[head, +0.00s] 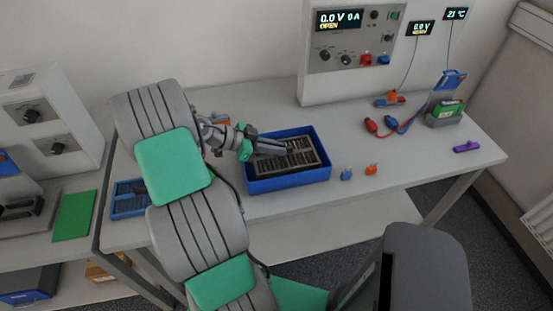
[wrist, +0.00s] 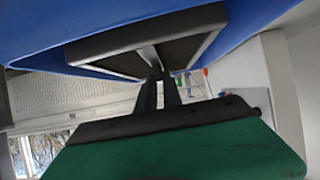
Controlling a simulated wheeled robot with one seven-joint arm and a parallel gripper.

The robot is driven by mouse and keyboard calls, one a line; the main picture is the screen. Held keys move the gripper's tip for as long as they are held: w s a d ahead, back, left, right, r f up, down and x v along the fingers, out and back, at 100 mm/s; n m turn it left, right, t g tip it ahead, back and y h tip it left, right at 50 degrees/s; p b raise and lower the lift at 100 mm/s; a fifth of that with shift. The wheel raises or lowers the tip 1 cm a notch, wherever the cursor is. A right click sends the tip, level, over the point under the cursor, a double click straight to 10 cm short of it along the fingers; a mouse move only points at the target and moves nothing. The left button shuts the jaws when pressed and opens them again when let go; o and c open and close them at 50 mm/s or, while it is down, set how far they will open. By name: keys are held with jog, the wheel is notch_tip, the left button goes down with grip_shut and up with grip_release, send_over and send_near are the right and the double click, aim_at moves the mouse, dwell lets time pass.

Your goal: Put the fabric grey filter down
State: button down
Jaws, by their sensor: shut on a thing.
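The grey filter (head: 312,157), a slatted panel with a light frame, shows within the outline of the blue tray (head: 290,181) in the head view. My gripper (head: 284,149) reaches in from the left and is shut on the filter. In the wrist view my gripper's narrow fingers (wrist: 158,80) meet the filter's pale middle bar, between dark panels (wrist: 110,55). The blue tray (wrist: 45,25) shows around the filter there. I cannot tell whether the filter touches the tray's floor.
Blue and orange connectors (head: 371,169) lie right of the tray. A power unit (head: 350,80) stands behind. Red and blue leads (head: 385,128), a green battery holder (head: 446,112) and a purple item (head: 467,146) are farther right. The table's front right is clear.

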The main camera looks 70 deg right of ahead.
jog(key=shift+d+f, duration=0.25)
jog(key=shift+f, duration=0.1)
jog(key=shift+d+f+b, duration=0.1)
jog(key=shift+f+b, duration=0.5)
jog(key=shift+f, duration=0.95)
jog(key=shift+f, duration=0.15)
jog(key=c, duration=1.5)
grip_release()
